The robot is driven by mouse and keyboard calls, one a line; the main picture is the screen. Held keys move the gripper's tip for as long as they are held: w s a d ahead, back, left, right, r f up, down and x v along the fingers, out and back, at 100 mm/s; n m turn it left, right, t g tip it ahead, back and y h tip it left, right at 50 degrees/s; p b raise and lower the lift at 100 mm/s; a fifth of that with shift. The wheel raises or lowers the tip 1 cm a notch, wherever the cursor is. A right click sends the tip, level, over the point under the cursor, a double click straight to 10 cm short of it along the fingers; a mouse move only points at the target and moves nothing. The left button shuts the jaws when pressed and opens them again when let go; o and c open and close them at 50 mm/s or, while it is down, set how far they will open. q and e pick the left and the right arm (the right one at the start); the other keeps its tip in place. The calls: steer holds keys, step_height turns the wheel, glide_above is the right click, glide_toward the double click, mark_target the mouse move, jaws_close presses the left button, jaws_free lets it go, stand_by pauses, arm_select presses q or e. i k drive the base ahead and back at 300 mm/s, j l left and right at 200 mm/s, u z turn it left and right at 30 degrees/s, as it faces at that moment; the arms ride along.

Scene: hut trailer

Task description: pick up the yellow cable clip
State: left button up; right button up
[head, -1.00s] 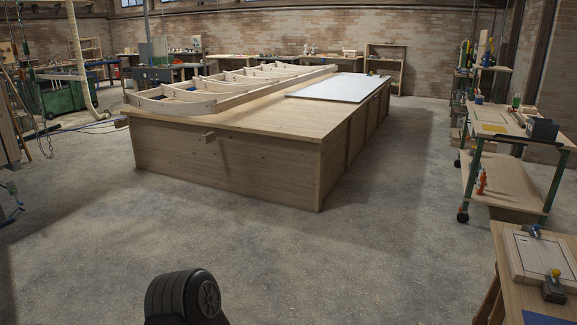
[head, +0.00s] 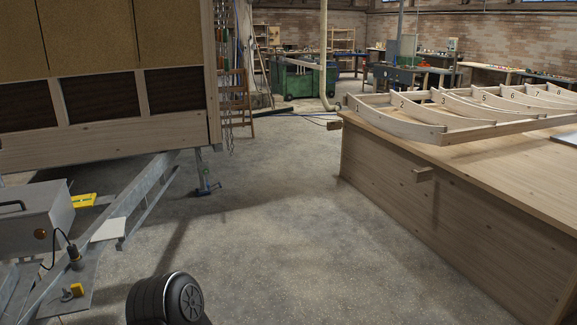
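A small yellow piece (head: 77,290) sits on a grey metal plate (head: 62,303) at the lower left in the head view. It looks like the cable clip, but it is too small to be sure. A dark cylindrical plug (head: 74,257) with a black cable stands just behind it. A flatter yellow object (head: 84,200) lies farther back, beside the grey box. Neither of my grippers is in view.
The grey box (head: 35,218) stands on the metal trailer frame (head: 145,198) at the left, below the wooden hut (head: 110,142). A large wooden workbench (head: 440,215) fills the right. Bare concrete floor (head: 270,225) lies open between them.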

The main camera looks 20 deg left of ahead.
mark_target(77, 290)
steer(key=i+j+u, duration=0.25)
steer(key=i+u, duration=0.15)
steer(key=i, duration=0.3)
steer(key=i+j+u, duration=0.1)
steer(key=i+u, duration=0.3)
steer(key=i, duration=0.3)
steer(key=i+l+u, duration=0.2)
steer(key=i+u, duration=0.2)
steer(key=i, duration=0.3)
steer(key=i+j+z, duration=0.2)
steer(key=i, duration=1.4)
steer(key=l+u, duration=0.1)
steer(key=u, duration=4.4)
